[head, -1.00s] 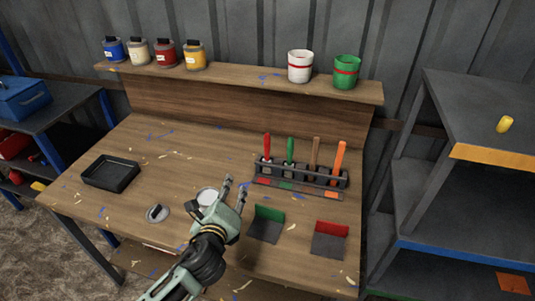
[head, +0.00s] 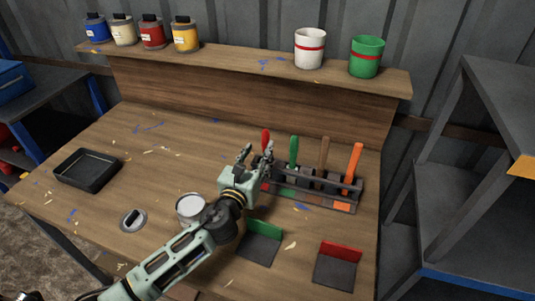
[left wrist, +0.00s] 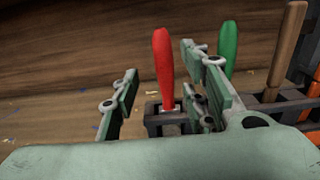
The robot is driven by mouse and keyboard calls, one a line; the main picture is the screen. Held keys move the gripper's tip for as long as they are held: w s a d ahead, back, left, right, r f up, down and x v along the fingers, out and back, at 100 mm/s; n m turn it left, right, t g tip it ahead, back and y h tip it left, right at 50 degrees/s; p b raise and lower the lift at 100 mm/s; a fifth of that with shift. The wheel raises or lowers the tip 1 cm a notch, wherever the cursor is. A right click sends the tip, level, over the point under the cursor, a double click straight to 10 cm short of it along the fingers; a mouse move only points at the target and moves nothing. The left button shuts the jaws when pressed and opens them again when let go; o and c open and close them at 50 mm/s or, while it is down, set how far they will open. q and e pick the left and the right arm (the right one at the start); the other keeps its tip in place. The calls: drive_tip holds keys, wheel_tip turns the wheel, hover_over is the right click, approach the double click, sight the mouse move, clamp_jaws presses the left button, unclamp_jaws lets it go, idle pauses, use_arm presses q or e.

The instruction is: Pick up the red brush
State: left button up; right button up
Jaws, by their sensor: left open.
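The red brush (head: 265,139) stands upright in the left end of the dark brush rack (head: 338,204), and only the top of its handle shows past my gripper in the head view. My left gripper (head: 256,158) is open and empty, right at the brush. In the left wrist view the red handle (left wrist: 163,66) stands upright between the two open fingers (left wrist: 160,90), nearer the right one, without clear contact. The lower part of the brush is hidden in the rack. My right gripper is not in view.
A green-handled brush (head: 293,152), a brown one (head: 323,152) and an orange one (head: 354,162) stand in the rack to the right. An open can (head: 190,207) and a black tray (head: 88,170) are on the bench. A shelf (head: 300,82) with paint cans runs along the back.

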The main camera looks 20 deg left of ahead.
sight(265, 144)
use_arm(q)
drive_tip(key=w, duration=0.2)
drive_tip(key=shift+w+d+r, duration=0.2)
drive_tip(key=shift+w+d, duration=0.15)
drive_tip(key=w, duration=0.2)
drive_tip(key=shift+w+d+f, duration=0.1)
drive_tip(key=shift+w+f, duration=0.1)
drive_tip(key=shift+w, duration=0.2)
clamp_jaws()
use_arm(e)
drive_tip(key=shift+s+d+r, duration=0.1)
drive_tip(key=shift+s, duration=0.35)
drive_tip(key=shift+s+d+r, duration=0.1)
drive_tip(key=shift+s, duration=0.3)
